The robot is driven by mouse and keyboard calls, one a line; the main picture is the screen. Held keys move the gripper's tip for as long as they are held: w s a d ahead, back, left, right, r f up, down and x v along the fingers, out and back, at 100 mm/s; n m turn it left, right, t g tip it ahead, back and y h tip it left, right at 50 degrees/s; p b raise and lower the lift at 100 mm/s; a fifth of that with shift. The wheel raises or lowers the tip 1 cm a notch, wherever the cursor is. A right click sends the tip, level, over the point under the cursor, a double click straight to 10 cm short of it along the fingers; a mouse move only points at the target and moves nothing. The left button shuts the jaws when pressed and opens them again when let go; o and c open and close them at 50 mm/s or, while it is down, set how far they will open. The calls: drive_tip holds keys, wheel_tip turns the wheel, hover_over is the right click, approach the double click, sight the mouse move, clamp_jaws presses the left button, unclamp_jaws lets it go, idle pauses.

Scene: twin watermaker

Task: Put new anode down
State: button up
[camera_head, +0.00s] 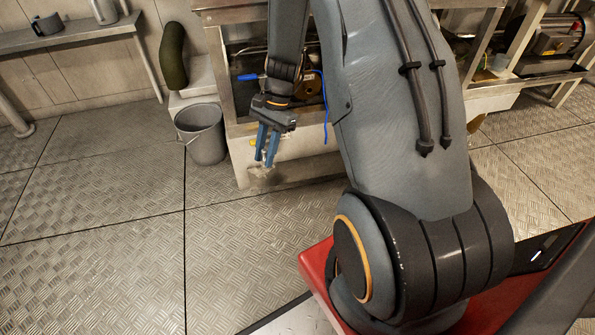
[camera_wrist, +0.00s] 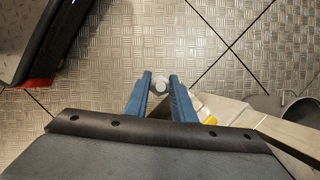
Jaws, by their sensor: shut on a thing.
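My gripper (camera_head: 267,146) hangs fingers-down at the front of the machine's white base, above the metal floor. Its two blue fingers are shut on the anode (camera_wrist: 160,84), a small pale grey round piece, seen end-on between the fingertips in the wrist view. In the head view the piece is too small to make out clearly at the fingertips. The fingers also show in the wrist view, with the patterned floor beyond them.
A grey bucket (camera_head: 203,134) stands on the floor left of my gripper. A steel-framed machine (camera_head: 240,100) is behind it, with a blue cable (camera_head: 325,105) hanging down. The floor at left is clear.

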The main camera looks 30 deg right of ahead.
drive_tip(key=w+d+f+m+t+h+p, duration=0.1)
drive_tip(key=w+d+f+m+t, duration=0.2)
drive_tip(key=d+m, duration=0.45)
drive_tip(key=w+d+f+m+t, duration=0.2)
drive_tip(key=w+d+f+m, duration=0.1)
drive_tip(key=d+f+m, duration=0.4)
drive_tip(key=f+b, duration=0.1)
drive_tip(key=d+f+n+b, duration=0.1)
drive_tip(key=f, duration=0.1)
drive_tip(key=shift+s, duration=0.2)
drive_tip(key=shift+f+b, duration=1.2)
drive_tip(key=shift+f, duration=1.05)
drive_tip(key=shift+a+f, duration=0.1)
drive_tip(key=shift+f, duration=0.05)
drive_tip(key=o, duration=1)
